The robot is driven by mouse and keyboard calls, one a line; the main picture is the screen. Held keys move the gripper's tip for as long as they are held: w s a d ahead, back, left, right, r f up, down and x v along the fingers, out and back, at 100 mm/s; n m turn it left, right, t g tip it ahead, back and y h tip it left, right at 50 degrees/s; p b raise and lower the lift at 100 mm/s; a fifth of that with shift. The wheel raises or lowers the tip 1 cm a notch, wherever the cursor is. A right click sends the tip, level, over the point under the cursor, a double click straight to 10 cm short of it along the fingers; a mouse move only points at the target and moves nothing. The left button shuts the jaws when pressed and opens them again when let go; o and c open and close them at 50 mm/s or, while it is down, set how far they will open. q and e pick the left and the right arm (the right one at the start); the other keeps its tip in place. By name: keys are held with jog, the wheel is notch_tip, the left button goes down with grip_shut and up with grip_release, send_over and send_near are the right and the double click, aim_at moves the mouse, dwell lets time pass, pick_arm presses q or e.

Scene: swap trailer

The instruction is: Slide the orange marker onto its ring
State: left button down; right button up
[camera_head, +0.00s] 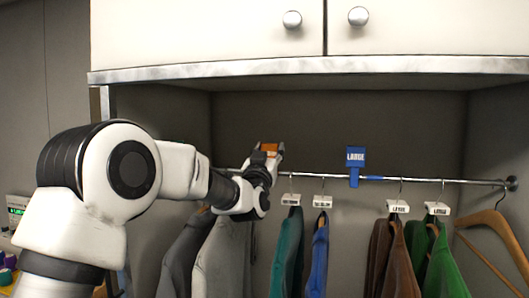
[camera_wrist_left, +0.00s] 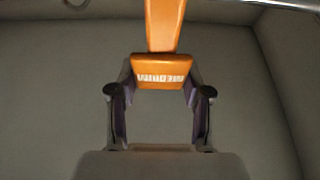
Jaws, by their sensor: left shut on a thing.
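My left gripper (camera_head: 268,152) is shut on the orange marker (camera_head: 270,147), holding it by its block in front of the rail and slightly above it. In the left wrist view, the marker's lettered block (camera_wrist_left: 163,77) sits between the fingertips, and its narrower orange stem (camera_wrist_left: 165,25) runs up out of the picture. The metal rail (camera_head: 450,181) crosses the closet. I cannot make out an orange ring on it; the arm and gripper cover part of the rail. My right gripper is not in view.
A blue marker (camera_head: 356,155) stands on the rail, beside a blue band (camera_head: 374,178). Grey, teal, blue, brown and green clothes hang from the rail, with white tags (camera_head: 291,199). A bare wooden hanger (camera_head: 494,222) hangs at right. A white cabinet (camera_head: 220,30) overhangs above.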

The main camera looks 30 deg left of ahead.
pick_arm(q)
jog(key=c, duration=0.6)
grip_release()
jog(key=shift+o, duration=0.6)
jog(key=shift+w+f, duration=0.2)
jog(key=shift+w, duration=0.2)
jog(key=shift+s, duration=0.45)
jog(key=v, duration=1.1)
jog(key=shift+d+f, duration=0.2)
